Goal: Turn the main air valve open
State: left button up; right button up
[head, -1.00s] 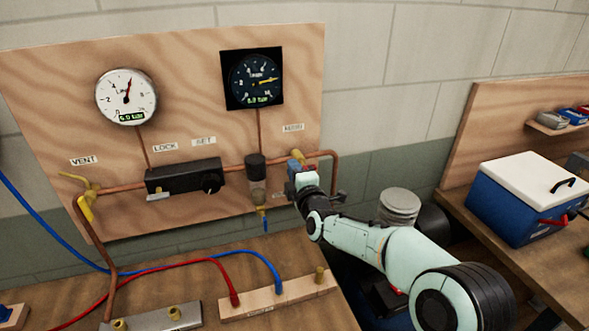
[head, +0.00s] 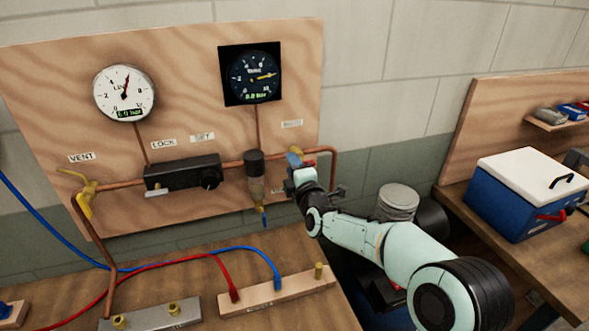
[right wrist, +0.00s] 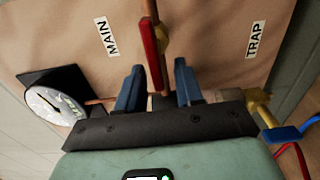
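The main air valve sits on the copper pipe under the MAIN label (head: 292,124) at the right of the wooden panel. My right gripper (head: 298,160) is at the valve and hides most of it in the head view. In the right wrist view, the valve's red lever (right wrist: 151,55) stands between the two blue fingers of the right gripper (right wrist: 158,88). The fingers are apart, with a visible gap on each side of the lever. My left gripper is in neither view.
The panel holds a white gauge (head: 124,93), a dark gauge (head: 250,75), a black regulator block (head: 183,173), a filter bowl (head: 256,178) and a yellow vent valve (head: 86,192). Hoses cross the bench below. A blue cooler (head: 515,205) stands at the right.

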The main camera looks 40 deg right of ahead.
pick_arm(q)
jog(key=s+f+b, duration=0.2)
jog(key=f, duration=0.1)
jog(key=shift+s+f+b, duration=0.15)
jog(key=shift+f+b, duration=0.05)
jog(key=shift+b, duration=0.15)
pick_arm(e)
jog(key=v, duration=1.3)
jog(key=shift+s, duration=0.2)
